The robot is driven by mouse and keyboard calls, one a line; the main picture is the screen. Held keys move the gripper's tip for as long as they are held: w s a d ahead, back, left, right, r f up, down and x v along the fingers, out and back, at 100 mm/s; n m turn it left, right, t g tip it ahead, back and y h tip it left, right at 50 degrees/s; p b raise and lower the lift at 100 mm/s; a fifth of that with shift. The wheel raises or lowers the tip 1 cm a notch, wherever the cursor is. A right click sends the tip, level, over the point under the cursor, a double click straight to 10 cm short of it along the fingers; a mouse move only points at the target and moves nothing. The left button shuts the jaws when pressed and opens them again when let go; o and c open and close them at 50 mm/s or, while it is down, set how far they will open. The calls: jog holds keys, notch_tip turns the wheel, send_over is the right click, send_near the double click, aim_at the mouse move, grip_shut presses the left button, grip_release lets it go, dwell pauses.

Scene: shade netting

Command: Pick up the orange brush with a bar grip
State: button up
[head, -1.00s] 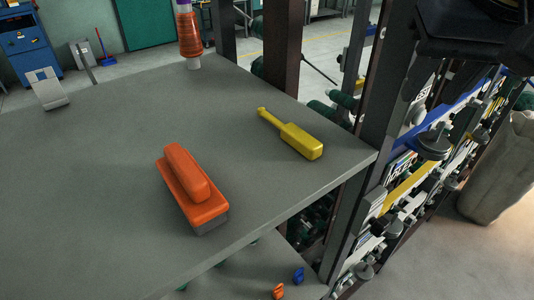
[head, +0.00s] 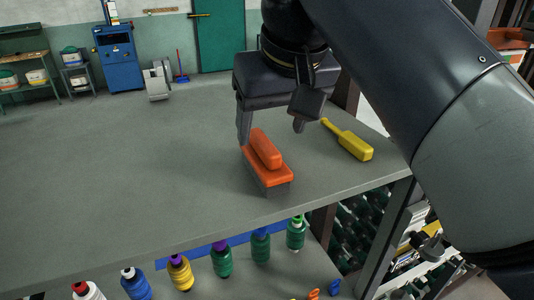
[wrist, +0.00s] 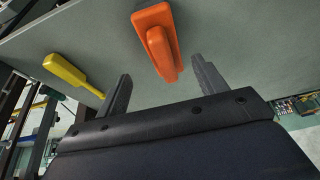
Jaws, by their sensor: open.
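The orange brush (head: 265,150) with a bar grip lies on the grey table (head: 120,170), near its front edge. It has an orange base, a raised orange bar and a grey underside. My gripper (head: 272,136) is open and empty, above and just behind the brush, with its fingers pointing down. In the wrist view the brush (wrist: 157,38) lies beyond the two spread fingers (wrist: 160,85), between their lines. I see no contact between fingers and brush.
A yellow long-handled brush-like tool (head: 350,142) lies to the right of the orange brush. Several thread spools (head: 222,260) stand on a lower shelf under the front edge. The left of the table is clear. A grey stand (head: 158,80) is at the back.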

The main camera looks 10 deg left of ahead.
aim_at(264, 140)
jog(key=shift+w+a+f, duration=0.1)
jog(key=shift+a+f, duration=0.25)
jog(key=shift+f, duration=0.3)
jog(key=shift+x, duration=2.55)
jog(key=shift+w+a, duration=0.1)
jog(key=shift+a, duration=0.05)
jog(key=shift+c, duration=0.6)
jog(key=c, duration=1)
jog(key=shift+r, duration=0.15)
notch_tip(264, 140, up, 10)
jog(key=shift+f+p, duration=0.1)
jog(key=shift+p, duration=0.75)
